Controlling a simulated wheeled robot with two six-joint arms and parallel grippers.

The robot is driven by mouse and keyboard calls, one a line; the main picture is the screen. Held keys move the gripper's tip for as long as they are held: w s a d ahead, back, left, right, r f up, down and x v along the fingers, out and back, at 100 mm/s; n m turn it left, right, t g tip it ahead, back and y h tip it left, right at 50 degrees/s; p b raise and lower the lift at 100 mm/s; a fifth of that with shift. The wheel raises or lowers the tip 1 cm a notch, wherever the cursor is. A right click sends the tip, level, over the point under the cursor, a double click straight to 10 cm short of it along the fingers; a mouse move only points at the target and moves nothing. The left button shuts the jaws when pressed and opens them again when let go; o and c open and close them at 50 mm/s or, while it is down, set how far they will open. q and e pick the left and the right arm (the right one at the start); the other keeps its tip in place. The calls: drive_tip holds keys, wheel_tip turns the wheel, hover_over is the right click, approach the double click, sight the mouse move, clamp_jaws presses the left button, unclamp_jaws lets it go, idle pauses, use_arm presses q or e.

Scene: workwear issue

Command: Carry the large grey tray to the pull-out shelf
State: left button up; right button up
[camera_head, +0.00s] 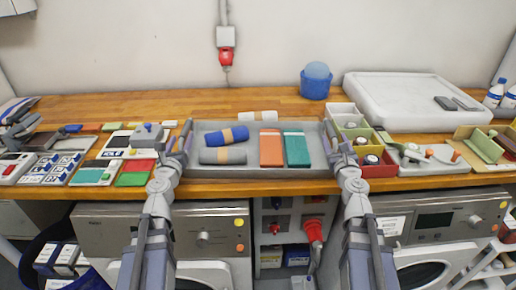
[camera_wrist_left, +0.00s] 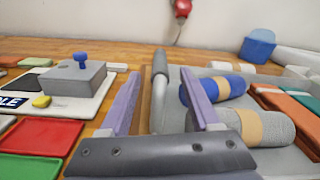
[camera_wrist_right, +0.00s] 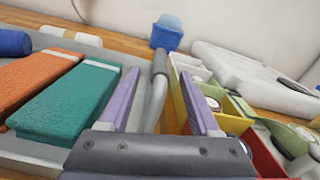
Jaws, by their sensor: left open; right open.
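The large grey tray (camera_head: 252,172) lies on the wooden counter in the head view. It holds a blue roll (camera_head: 226,136), a grey roll (camera_head: 222,156), an orange folded piece (camera_head: 271,148) and a teal folded piece (camera_head: 297,149). My left gripper (camera_head: 181,140) is open at the tray's left end; in the left wrist view the tray's handle bar (camera_wrist_left: 159,88) lies between its fingers. My right gripper (camera_head: 335,138) is open at the right end; in the right wrist view the other handle bar (camera_wrist_right: 155,95) lies between its fingers. The pull-out shelf cannot be made out.
Coloured bins (camera_head: 377,166) stand close to the tray's right end. A white raised slab (camera_head: 412,104) and a blue bucket (camera_head: 315,86) are behind. Flat coloured trays and cards (camera_head: 135,172) lie to the left. Machines (camera_head: 205,228) stand under the counter. The counter behind the tray is mostly clear.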

sight(184, 130)
use_arm(q)
drive_tip(key=w, duration=0.5)
drive_tip(key=shift+w, duration=0.15)
use_arm(e)
drive_tip(key=w, duration=0.5)
drive_tip(key=shift+w, duration=0.15)
use_arm(q)
clamp_jaws()
use_arm(e)
clamp_jaws()
idle(0.3)
